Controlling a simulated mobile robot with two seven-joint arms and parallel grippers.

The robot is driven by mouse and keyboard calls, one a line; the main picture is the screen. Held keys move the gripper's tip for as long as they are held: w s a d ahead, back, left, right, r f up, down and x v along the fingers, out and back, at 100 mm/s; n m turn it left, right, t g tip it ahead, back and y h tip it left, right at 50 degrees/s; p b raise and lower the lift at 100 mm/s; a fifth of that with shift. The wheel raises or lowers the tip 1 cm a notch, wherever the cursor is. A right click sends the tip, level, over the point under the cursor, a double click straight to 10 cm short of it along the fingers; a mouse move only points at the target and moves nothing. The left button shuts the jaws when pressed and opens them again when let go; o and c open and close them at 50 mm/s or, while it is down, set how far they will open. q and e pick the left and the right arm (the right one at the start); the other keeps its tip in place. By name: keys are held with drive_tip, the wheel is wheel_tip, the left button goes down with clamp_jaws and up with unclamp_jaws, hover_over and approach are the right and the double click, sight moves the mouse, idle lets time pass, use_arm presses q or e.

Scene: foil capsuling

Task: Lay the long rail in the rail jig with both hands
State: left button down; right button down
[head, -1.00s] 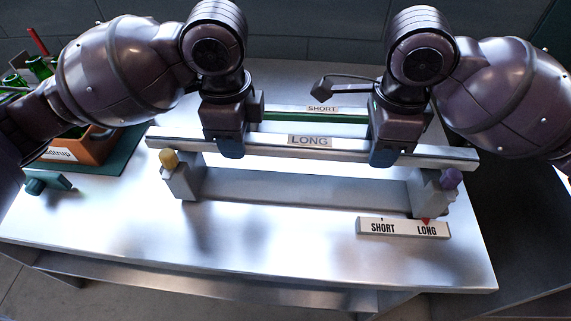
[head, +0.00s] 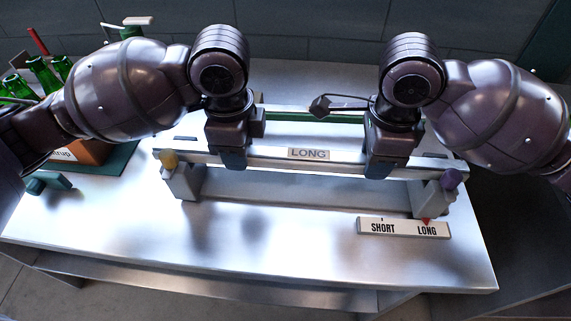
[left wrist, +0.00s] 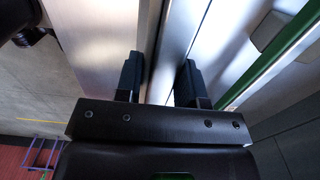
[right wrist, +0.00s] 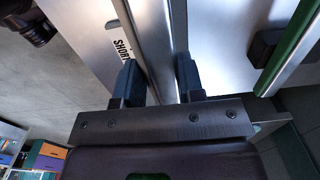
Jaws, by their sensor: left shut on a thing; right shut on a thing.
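The long silver rail (head: 340,160), with a "LONG" label in its middle, lies level across the head view. My left gripper (head: 233,160) is shut on its left part and my right gripper (head: 379,166) on its right part. The rail runs between the fingers in the left wrist view (left wrist: 174,50) and the right wrist view (right wrist: 152,40).
A plate (head: 403,228) in front reads "SHORT" and "LONG", with a red pointer at "LONG". A green rail (head: 300,117) lies behind the long rail. Green bottles (head: 45,75) stand by an orange box (head: 88,151) at left. The front of the table (head: 250,255) is clear.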

use_arm(q)
drive_tip(key=shift+d+f, duration=0.1)
drive_tip(key=shift+f, duration=0.45)
use_arm(e)
drive_tip(key=shift+a+f, duration=0.1)
drive_tip(key=shift+f, duration=0.45)
use_arm(q)
drive_tip(key=c, duration=0.7)
unclamp_jaws()
drive_tip(key=shift+c, duration=0.2)
use_arm(e)
drive_tip(key=c, duration=0.7)
unclamp_jaws()
drive_tip(key=shift+c, duration=0.2)
wheel_tip(320, 180, up, 5)
drive_tip(key=shift+f, duration=0.1)
use_arm(q)
drive_tip(key=s+r+t+p, duration=0.1)
drive_tip(key=r+p, duration=0.6)
drive_tip(key=r, duration=1.1)
drive_tip(key=s+r+t+p, duration=0.1)
drive_tip(key=s+r+p, duration=0.2)
drive_tip(key=r, duration=1.5)
drive_tip(key=p, duration=0.4)
drive_tip(key=shift+s+t, duration=0.25)
drive_tip(key=shift+t, duration=0.05)
use_arm(e)
wheel_tip(320, 180, up, 26)
drive_tip(key=shift+w+f, duration=0.15)
drive_tip(key=shift+f, duration=0.05)
